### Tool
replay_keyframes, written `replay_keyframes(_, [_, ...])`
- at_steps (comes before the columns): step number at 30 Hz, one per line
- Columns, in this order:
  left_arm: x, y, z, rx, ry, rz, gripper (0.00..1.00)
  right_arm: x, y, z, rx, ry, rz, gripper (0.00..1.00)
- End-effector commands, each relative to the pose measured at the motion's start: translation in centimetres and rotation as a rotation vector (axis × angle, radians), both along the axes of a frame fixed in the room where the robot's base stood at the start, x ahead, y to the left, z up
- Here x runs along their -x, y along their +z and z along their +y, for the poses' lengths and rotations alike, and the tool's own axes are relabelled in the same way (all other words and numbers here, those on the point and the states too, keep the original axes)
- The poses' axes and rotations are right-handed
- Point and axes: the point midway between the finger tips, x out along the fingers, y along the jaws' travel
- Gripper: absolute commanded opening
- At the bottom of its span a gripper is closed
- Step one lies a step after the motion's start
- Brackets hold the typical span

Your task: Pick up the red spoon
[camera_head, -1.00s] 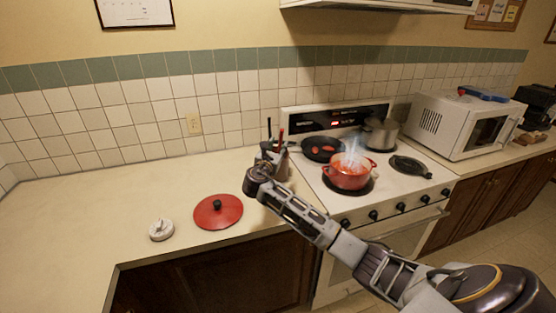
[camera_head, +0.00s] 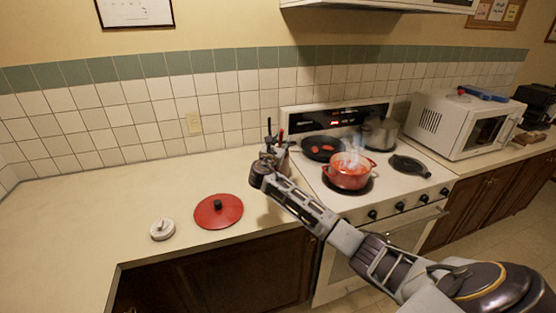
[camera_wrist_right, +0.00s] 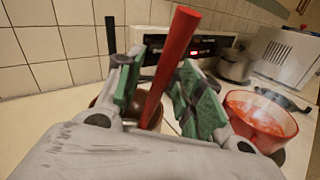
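The red spoon shows as a red handle standing up from a utensil holder beside the stove in the head view (camera_head: 281,134). In the right wrist view the red handle (camera_wrist_right: 172,62) rises, tilted, between the green-padded fingers of my right gripper (camera_wrist_right: 160,85). The fingers are apart, with a gap visible at the handle's left side. The spoon's lower end is hidden behind the gripper. In the head view my right gripper (camera_head: 268,158) is at the utensil holder (camera_head: 284,158), which it partly hides. My left gripper is not in view.
A black utensil handle (camera_wrist_right: 110,35) stands left of the spoon. A steaming red pot (camera_head: 347,176), a pan (camera_head: 320,148) and a grey pot (camera_head: 380,133) sit on the stove. A red lid (camera_head: 218,212) and a white round item (camera_head: 163,229) lie on the counter.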

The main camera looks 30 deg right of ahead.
Motion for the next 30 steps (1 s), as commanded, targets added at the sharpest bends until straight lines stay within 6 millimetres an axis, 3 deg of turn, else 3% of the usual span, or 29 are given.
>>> replay_keyframes(2, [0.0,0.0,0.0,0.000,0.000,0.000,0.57,0.0,0.0,0.0,0.000,0.000,0.000,0.38])
replay_keyframes(11, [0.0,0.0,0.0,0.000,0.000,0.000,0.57,0.0,0.0,0.0,0.000,0.000,0.000,0.01])
replay_keyframes(23, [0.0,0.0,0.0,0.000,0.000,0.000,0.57,0.0,0.2,0.0,0.000,0.000,0.000,0.00])
replay_keyframes(30, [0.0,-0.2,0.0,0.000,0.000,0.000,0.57,0.0,1.8,0.0,-0.001,0.000,-0.004,0.00])
